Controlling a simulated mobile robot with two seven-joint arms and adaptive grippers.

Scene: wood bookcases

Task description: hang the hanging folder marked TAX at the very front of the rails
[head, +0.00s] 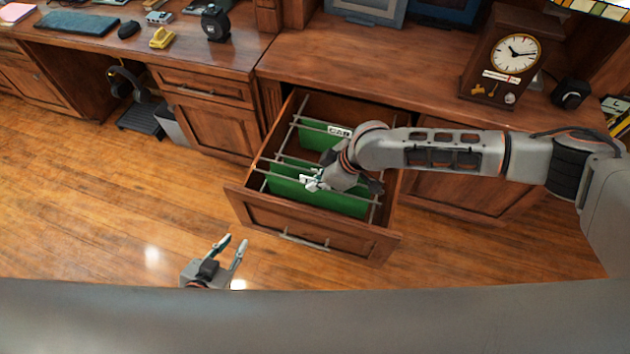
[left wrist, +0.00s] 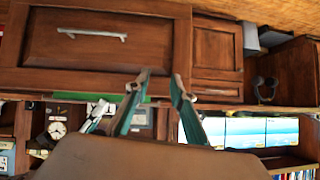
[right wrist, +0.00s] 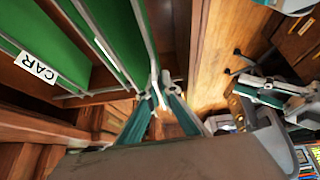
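The open drawer (head: 310,222) has metal rails (head: 291,122) and green hanging folders on them. A folder tabbed CAR (head: 338,131) hangs at the back; it also shows in the right wrist view (right wrist: 38,67). A green folder (head: 340,200) is near the drawer front, with a white tab (head: 308,181) whose writing I cannot read. My right gripper (head: 316,178) is at this folder's top edge, its fingertips (right wrist: 158,84) nearly together and seemingly shut on it. The arm hides part of the drawer. My left gripper (head: 233,240) is open and empty, in front of the drawer.
A desktop (head: 420,65) runs behind the drawer, with a clock (head: 507,55) on it. Another desk (head: 180,60) at the left holds a keyboard, a yellow telephone and other items. The wooden floor (head: 100,200) in front and to the left is clear.

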